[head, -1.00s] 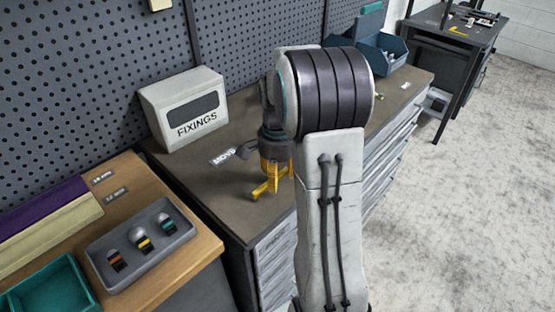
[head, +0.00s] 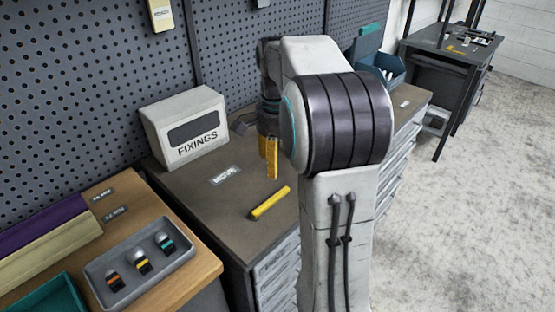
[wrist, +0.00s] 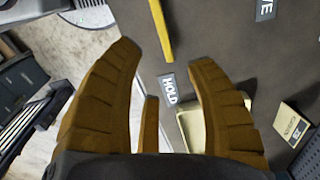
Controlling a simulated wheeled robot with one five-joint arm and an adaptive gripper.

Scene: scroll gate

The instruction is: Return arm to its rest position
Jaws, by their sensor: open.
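My gripper (head: 268,158) hangs above the dark bench top (head: 215,205), with its yellow fingers pointing down, partly hidden by my arm. In the wrist view my gripper (wrist: 165,55) has its two fingers spread wide, with nothing held between them. A yellow bar (head: 270,203) lies flat on the bench, below and apart from the gripper. The bar also shows in the wrist view (wrist: 160,30), beyond the fingertips.
A FIXINGS box (head: 187,128) stands at the back against the pegboard. A MOVE label (head: 225,175) lies on the bench; a HOLD label (wrist: 170,90) shows in the wrist view. A grey tray (head: 112,262) with several small pieces sits on the wooden bench. Blue bins (head: 385,65) stand behind my arm.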

